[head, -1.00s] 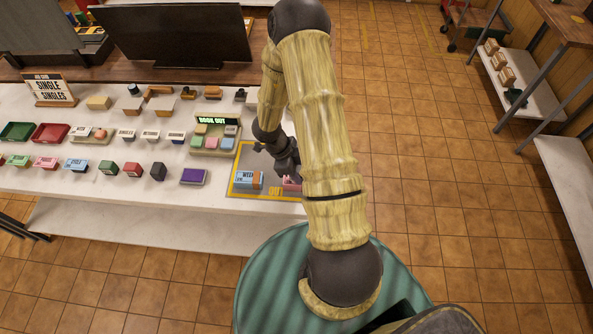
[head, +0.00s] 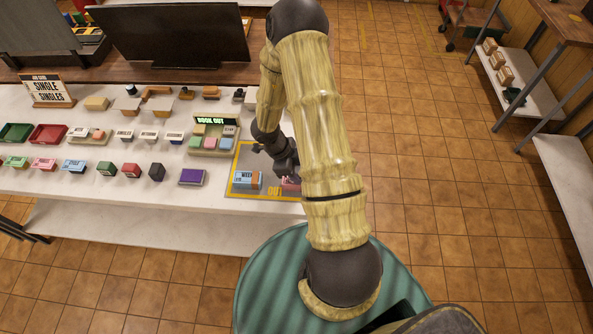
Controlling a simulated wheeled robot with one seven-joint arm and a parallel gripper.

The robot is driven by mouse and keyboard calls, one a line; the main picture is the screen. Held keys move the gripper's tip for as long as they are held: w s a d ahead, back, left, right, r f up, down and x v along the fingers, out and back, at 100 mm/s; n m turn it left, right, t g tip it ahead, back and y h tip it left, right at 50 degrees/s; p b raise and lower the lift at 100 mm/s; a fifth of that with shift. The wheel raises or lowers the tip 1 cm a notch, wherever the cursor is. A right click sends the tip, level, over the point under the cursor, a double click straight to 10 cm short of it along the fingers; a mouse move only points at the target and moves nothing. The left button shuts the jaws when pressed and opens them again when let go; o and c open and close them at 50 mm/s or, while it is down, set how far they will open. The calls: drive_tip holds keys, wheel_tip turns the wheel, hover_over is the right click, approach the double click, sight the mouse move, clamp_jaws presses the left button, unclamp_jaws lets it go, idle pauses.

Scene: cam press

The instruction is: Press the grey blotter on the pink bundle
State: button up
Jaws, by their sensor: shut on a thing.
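My gripper (head: 287,166) is dark and points down over the right part of the counter mat, partly hidden behind my own arm. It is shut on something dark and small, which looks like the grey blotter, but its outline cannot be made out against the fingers. The pink bundle (head: 290,186) lies on the mat right below the gripper, its right side hidden by my arm. Whether the held thing touches the bundle cannot be told.
The grey mat (head: 236,190) has a yellow border. A blue bundle with an orange band (head: 247,180) lies on it, left of the pink one. A purple pad (head: 192,177) and a stamp tray (head: 205,151) stand nearby. Several small items fill the counter leftward.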

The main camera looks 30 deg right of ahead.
drive_tip(key=shift+f, duration=0.4)
idle(0.3)
drive_tip(key=shift+f, duration=0.1)
idle(2.2)
wheel_tip(320, 180, up, 7)
drive_tip(key=p, duration=0.8)
idle(0.4)
idle(0.5)
